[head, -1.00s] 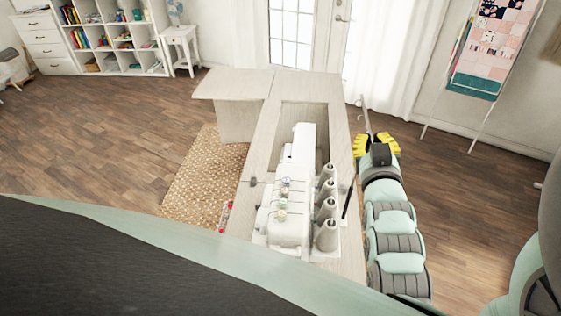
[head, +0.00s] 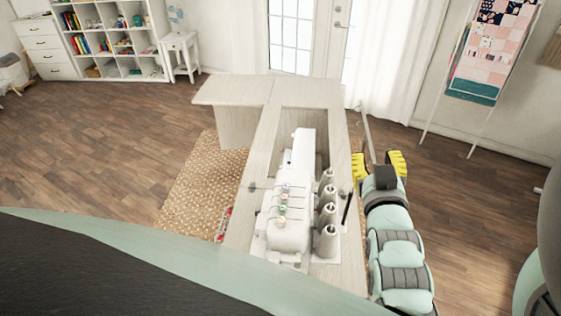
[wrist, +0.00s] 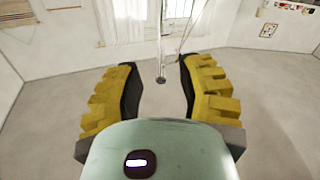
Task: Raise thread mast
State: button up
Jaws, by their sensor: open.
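A thin pale rod (head: 367,134), which looks like the thread mast, stands beyond my gripper at the right side of the cabinet. My gripper (head: 378,163) is open, its two yellow fingers spread, with nothing held. In the wrist view a thin upright rod (wrist: 160,45) shows past the fingertips of my gripper (wrist: 158,68), lined up with the gap. It ends in a small dark round spot. I cannot tell its distance from the fingers. A short dark rod (head: 347,207) leans beside the thread cones (head: 327,212). The white sewing machine (head: 291,205) sits left of the cones.
The pale cabinet top (head: 262,130) surrounds the machine, with a side leaf at the left. A woven rug (head: 190,190) lies left of it. A quilt stand (head: 476,75) is at the back right. The floor right of my arm is clear.

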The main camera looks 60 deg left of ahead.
jog(key=v, duration=0.8)
dwell(0.4)
